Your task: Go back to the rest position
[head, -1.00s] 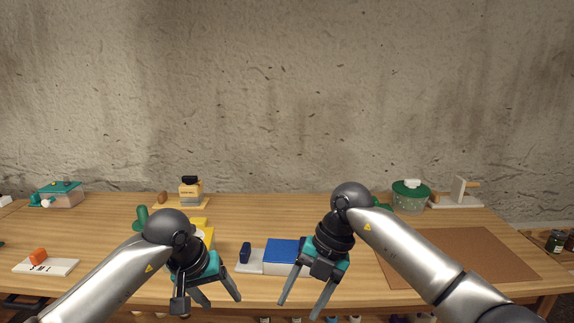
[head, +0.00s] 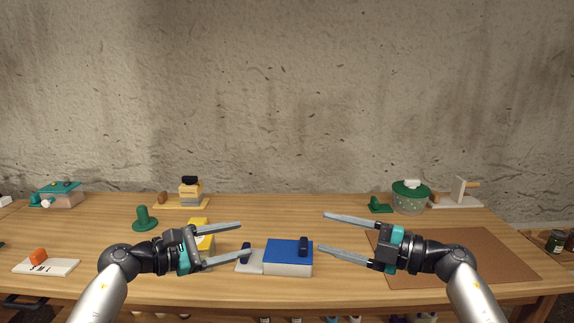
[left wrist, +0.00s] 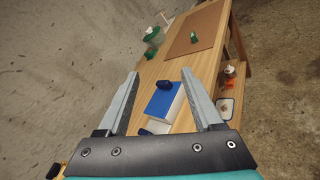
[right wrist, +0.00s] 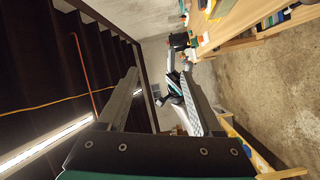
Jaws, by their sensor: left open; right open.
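My left gripper (head: 242,242) is open and empty above the table, its fingers pointing right. It also shows open in the left wrist view (left wrist: 160,82). My right gripper (head: 322,232) is open and empty on the other side, its fingers pointing left toward the left gripper. In the right wrist view its spread fingers (right wrist: 160,75) hold nothing. A blue-topped box (head: 282,255) with a dark blue knob or handle stands on the table between the two grippers. It also shows between the left fingers in the left wrist view (left wrist: 165,103), with space in between.
The wooden table (head: 340,285) carries a yellow object (head: 200,228) partly behind my left gripper, a green knobbed piece (head: 145,220), a green-lidded pot (head: 410,197) and a brown mat (head: 480,255). The wall stands behind.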

